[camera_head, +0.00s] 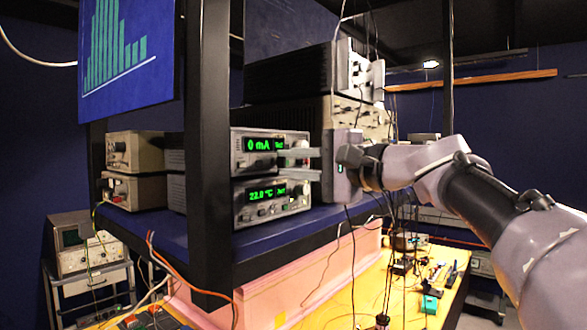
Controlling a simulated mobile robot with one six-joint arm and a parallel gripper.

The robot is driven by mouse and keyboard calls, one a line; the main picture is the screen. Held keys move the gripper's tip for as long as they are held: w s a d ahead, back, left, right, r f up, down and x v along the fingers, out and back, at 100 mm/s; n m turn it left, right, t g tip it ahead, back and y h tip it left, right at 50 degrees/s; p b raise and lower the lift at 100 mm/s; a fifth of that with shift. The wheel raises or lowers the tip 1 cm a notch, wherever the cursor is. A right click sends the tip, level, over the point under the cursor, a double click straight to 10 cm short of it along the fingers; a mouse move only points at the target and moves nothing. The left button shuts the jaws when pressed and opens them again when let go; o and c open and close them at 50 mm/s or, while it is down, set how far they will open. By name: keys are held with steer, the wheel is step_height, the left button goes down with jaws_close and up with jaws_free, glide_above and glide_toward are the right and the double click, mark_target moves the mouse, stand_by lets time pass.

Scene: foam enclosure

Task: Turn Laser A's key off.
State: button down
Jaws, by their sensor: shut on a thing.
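Two stacked grey units stand on the blue shelf. The upper unit (240,142) has a green display reading 0 mA; the lower unit (246,217) reads 22.0 °C. No label naming Laser A is readable. My gripper (284,163) reaches in from the right, its fingertips at the right end of the upper unit's front panel. It is shut on a small control there, apparently the key. The fingers largely hide the key, so its angle cannot be told.
The blue shelf (285,232) has a black post (207,140) at its front left. Larger instruments (290,80) are stacked behind my gripper, with cables hanging near my arm. Smaller boxes (135,150) stand at left. A yellow bench (375,290) with small parts lies below.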

stand_by(0.4)
steer(key=c, duration=1.3)
jaws_free()
steer(key=b+v, duration=0.1)
steer(key=v, duration=1.6)
steer(key=shift+s+d, duration=0.15)
